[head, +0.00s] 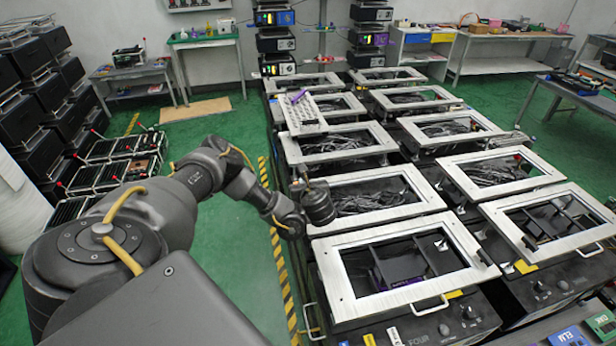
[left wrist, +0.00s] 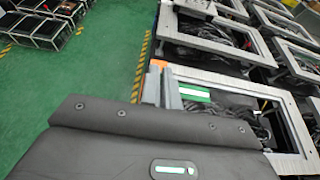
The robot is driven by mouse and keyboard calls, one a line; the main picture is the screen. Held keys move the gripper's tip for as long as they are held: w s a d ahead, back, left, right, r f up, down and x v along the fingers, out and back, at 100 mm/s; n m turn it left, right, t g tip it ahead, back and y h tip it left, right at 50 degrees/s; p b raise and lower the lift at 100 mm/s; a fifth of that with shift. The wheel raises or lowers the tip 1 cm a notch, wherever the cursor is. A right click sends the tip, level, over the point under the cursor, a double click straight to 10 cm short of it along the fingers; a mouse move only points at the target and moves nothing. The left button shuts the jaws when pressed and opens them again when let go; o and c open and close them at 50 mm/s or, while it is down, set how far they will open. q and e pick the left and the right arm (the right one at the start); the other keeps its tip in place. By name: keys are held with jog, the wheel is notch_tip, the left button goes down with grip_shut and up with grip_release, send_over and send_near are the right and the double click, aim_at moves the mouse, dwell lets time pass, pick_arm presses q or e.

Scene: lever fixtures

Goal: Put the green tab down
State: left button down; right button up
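A green strip with white on it (left wrist: 195,93) shows in the left wrist view, at the corner of a pale fixture frame. I cannot tell if it is a tab raised or flat. In the head view a green tab (head: 601,325) with white lettering sits at the bottom right corner. My left gripper (head: 302,186) is at the left edge of the near-left fixtures, mostly hidden by its own wrist. In the left wrist view grey upright parts with an orange top stand just left of the green strip; whether they are fingers is unclear. My right gripper is out of view.
Pale-framed fixtures (head: 390,272) with dark insides and cables stand in two rows. A blue tab (head: 568,337) lies beside the green one.

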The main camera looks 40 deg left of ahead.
pick_arm(q)
jog(key=s+d+f+m+t+h+b, duration=0.15)
jog(key=d+m+t+h+b, duration=0.5)
jog(key=d, duration=1.85)
notch_tip(320, 180, up, 7)
jog(key=s+d+m+h+b, duration=0.1)
jog(key=m+h+b, duration=0.3)
jog(key=b, duration=0.3)
jog(key=shift+s+d+f+b, duration=0.15)
jog(key=shift+s+f+b, duration=0.05)
jog(key=shift+s+b, duration=0.1)
jog(key=shift+m+g+h, duration=0.25)
